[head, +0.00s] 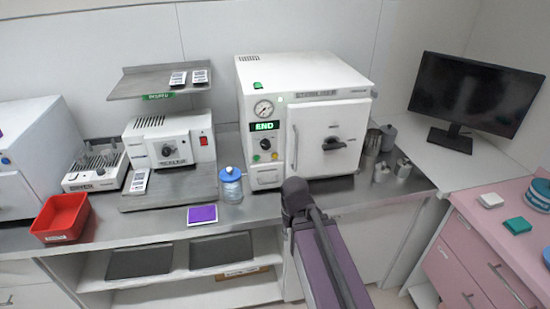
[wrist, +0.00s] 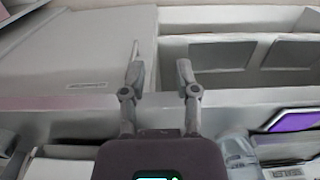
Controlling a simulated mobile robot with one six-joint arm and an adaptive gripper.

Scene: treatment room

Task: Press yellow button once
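The white sterilizer (head: 331,95) stands on the counter with a gauge and a green END display (head: 264,126) on its front panel. No yellow button shows in the wrist view.
A blue-lidded jar (head: 231,186) and a purple pad (head: 202,215) are left of my gripper. A red bin (head: 61,217) sits farther left. Metal canisters (head: 388,137) stand right of the sterilizer. The counter's front edge and open shelves lie below.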

